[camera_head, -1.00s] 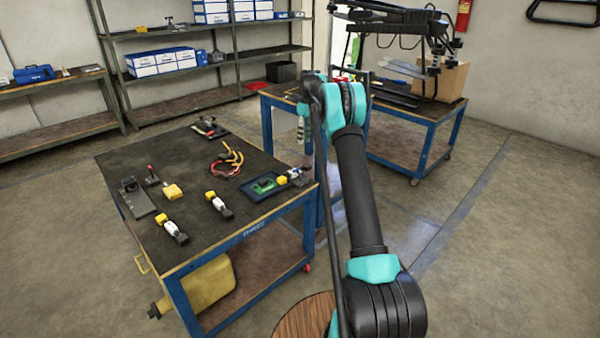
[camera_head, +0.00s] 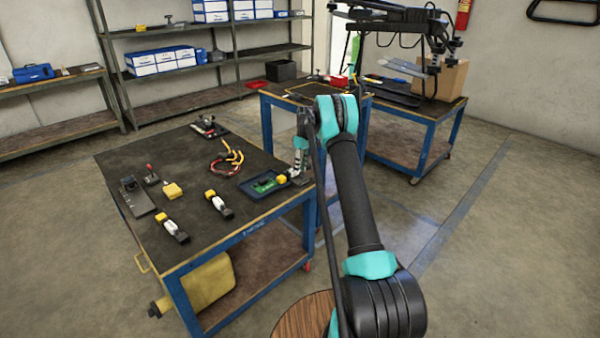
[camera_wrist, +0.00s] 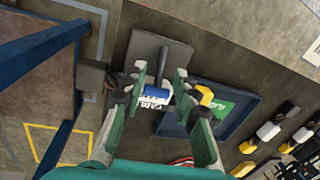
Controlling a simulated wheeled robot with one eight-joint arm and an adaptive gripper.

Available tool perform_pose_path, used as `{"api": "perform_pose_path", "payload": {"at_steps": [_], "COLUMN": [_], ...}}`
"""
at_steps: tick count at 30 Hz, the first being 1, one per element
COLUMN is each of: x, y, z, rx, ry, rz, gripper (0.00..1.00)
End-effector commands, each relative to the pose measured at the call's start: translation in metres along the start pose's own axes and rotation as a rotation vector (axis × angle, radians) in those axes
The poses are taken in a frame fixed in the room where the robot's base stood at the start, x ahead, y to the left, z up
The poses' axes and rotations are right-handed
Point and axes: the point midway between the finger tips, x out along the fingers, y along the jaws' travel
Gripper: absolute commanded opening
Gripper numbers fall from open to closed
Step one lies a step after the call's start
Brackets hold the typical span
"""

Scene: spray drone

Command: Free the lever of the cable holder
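The cable holder (camera_wrist: 148,46) shows in the wrist view as a dark grey plate at the near corner of the workbench. A dark bar, apparently its lever (camera_wrist: 176,53), lies across it. Just below sit a blue cylinder (camera_wrist: 157,90) and a white printed label, between my fingers. My gripper (camera_wrist: 161,74) is open, with one teal finger on each side of the bar and cylinder. I cannot tell whether either finger touches them. In the head view my gripper (camera_head: 300,158) hangs over the right edge of the bench, largely hiding the holder.
A blue tray (camera_wrist: 248,121) with a green board (camera_wrist: 226,108) and a yellow block (camera_wrist: 204,95) lies close beside my right finger. Red and yellow wires (camera_head: 226,160) lie behind the tray on the workbench (camera_head: 190,150). Yellow-capped parts lie at left. A second bench stands behind.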

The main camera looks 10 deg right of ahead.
Motion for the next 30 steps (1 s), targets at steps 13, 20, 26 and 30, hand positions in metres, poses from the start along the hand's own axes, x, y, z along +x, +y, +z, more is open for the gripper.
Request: {"api": "perform_pose_path", "payload": {"at_steps": [13,20,26,30], "x": [0.024,0.023,0.023,0.023], "y": [0.000,0.000,0.000,0.000], "z": [0.000,0.000,0.000,0.000], "rx": [-0.001,-0.001,-0.001,0.000], "ry": [0.000,0.000,0.000,0.000], "rz": [0.000,0.000,0.000,0.000], "gripper": [0.30,0.15,0.00,0.00]}}
